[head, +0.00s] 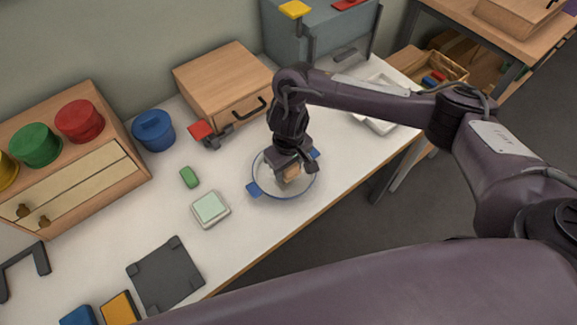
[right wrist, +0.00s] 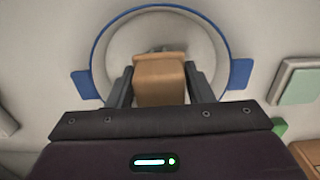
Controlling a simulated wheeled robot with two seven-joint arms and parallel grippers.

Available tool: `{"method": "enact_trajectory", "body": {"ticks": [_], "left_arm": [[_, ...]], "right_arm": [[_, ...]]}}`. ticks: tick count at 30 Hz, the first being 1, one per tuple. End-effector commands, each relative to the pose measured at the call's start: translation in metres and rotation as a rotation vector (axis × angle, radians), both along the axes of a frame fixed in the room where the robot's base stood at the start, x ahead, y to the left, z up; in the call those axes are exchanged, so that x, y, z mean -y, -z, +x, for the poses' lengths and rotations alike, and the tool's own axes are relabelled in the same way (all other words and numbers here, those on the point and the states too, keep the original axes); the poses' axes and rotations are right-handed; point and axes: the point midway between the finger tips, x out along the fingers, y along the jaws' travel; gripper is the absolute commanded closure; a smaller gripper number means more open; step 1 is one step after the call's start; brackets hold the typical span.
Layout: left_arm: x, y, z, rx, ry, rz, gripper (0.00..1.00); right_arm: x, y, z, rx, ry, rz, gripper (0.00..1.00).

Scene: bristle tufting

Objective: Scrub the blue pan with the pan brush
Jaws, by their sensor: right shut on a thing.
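The blue pan (head: 268,191) stands on the white table near its front edge, with a blue rim, a pale inside and two blue side handles. It also shows in the right wrist view (right wrist: 97,62), beyond the fingers. My right gripper (head: 294,170) is over the pan and points down into it. It is shut on the pan brush, whose tan wooden block (right wrist: 160,80) shows between the two fingers. The brush's lower end is mostly hidden, and I cannot tell whether it touches the pan floor. My left gripper is not in view.
A green block (head: 189,177) and a pale green square dish (head: 210,208) lie left of the pan. A blue pot (head: 153,130) and a wooden drawer box (head: 222,84) stand behind. A dark mat (head: 166,274) lies front left. A white tray (head: 375,122) is at right.

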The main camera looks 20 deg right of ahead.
Motion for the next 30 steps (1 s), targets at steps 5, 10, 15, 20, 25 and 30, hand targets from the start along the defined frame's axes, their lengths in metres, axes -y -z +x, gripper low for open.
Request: {"method": "enact_trajectory", "body": {"ticks": [5, 10, 15, 20, 25, 30], "left_arm": [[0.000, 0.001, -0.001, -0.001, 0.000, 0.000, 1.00], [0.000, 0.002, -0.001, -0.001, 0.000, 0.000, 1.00], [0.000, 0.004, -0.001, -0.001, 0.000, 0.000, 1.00], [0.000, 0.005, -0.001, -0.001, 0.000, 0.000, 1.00], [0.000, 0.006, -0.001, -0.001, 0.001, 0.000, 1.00], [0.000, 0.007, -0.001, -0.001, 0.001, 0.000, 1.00]], "right_arm": [[0.000, 0.001, 0.000, 0.000, 0.000, 0.000, 0.72], [0.000, 0.005, 0.000, 0.000, 0.000, 0.001, 0.72], [0.000, 0.008, 0.000, 0.000, 0.000, 0.001, 0.72], [0.000, 0.011, 0.000, 0.000, 0.000, 0.001, 0.72], [0.000, 0.015, 0.000, 0.000, 0.000, 0.001, 0.72], [0.000, 0.018, 0.000, 0.000, 0.000, 0.001, 0.72]]}}
